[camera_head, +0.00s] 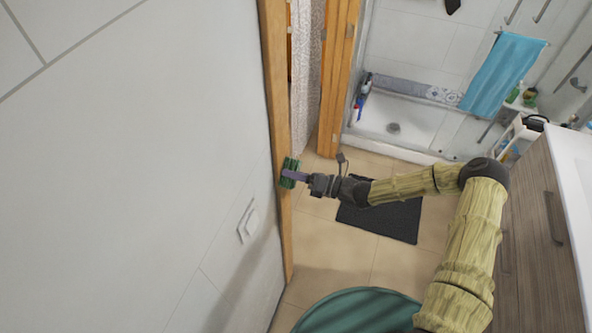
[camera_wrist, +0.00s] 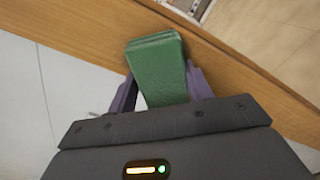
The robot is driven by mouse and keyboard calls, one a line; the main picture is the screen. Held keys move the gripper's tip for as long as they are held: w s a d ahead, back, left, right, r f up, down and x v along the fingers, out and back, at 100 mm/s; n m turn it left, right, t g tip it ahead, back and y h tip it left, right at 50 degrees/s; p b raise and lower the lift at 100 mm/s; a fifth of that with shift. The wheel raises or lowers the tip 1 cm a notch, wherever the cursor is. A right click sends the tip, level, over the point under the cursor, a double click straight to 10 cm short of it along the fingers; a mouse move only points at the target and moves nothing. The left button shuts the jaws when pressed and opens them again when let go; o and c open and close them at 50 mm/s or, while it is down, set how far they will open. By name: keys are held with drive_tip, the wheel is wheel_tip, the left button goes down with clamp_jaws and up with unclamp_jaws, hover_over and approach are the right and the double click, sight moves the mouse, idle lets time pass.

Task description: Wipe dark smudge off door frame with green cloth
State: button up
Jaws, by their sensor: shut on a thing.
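My gripper (camera_head: 296,176) reaches left to the wooden door frame (camera_head: 277,110) at the end of the white wall. It is shut on the green cloth (camera_head: 288,172), which looks like a folded block. In the wrist view the cloth (camera_wrist: 157,70) stands between the two purple fingers of my gripper (camera_wrist: 160,85), with its far end over the wood of the door frame (camera_wrist: 235,68). The cloth appears to be against the frame, but I cannot tell for sure whether it touches. No dark smudge shows in either view; the cloth covers part of the wood.
A dark mat (camera_head: 400,222) lies on the tiled floor. A teal round object (camera_head: 360,312) is at the bottom. A wooden cabinet (camera_head: 530,230) stands on the right. A blue towel (camera_head: 503,72) hangs by the shower.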

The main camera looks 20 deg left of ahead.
drive_tip(key=shift+s+a, duration=0.1)
drive_tip(key=shift+s, duration=0.05)
drive_tip(key=shift+s+r+p, duration=0.1)
drive_tip(key=shift+s+p, duration=0.5)
drive_tip(key=shift+s, duration=0.3)
drive_tip(key=shift+a+r+p, duration=0.15)
drive_tip(key=shift+r+p, duration=0.7)
drive_tip(key=shift+r, duration=0.05)
drive_tip(key=shift+w, duration=0.15)
drive_tip(key=shift+w+b, duration=0.65)
drive_tip(key=shift+w, duration=0.25)
drive_tip(key=shift+d, duration=0.2)
